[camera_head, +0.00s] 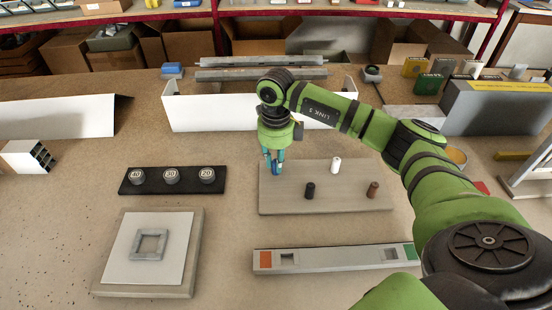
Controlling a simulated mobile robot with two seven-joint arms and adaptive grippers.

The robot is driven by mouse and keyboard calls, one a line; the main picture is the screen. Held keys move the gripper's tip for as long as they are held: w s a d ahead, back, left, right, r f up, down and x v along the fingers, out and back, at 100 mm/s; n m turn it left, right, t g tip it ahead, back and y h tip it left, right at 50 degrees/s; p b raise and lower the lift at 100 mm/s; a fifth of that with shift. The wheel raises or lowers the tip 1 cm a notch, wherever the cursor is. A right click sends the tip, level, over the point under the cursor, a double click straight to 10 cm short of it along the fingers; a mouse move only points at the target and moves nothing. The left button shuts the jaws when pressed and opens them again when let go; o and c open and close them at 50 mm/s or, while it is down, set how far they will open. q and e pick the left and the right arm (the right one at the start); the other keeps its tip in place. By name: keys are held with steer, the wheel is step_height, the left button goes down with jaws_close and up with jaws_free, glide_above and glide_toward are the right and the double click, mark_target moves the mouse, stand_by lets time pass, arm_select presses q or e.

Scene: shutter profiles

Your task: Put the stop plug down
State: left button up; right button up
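My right gripper (274,163) points down over the back left corner of a flat grey-brown board (345,204). A small darker blue piece (277,170) shows at its teal fingertips; it looks like a plug. I cannot tell whether the fingers grip it or whether it touches the board. A black plug (310,191), a white plug (336,166) and a brown plug (373,190) stand upright on the board, apart from the gripper. My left gripper is not in view.
A grey profile (335,258) with orange and green ends lies in front. A black strip with numbered weights (171,176) and a plate with a square frame (148,244) are at left. A long white profile (200,113) stands behind. Grey housing (497,112) is back right.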

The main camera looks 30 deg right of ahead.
steer(key=shift+o, duration=1.2)
steer(key=shift+r, duration=0.15)
step_height(320, 180, up, 12)
steer(key=b, duration=0.2)
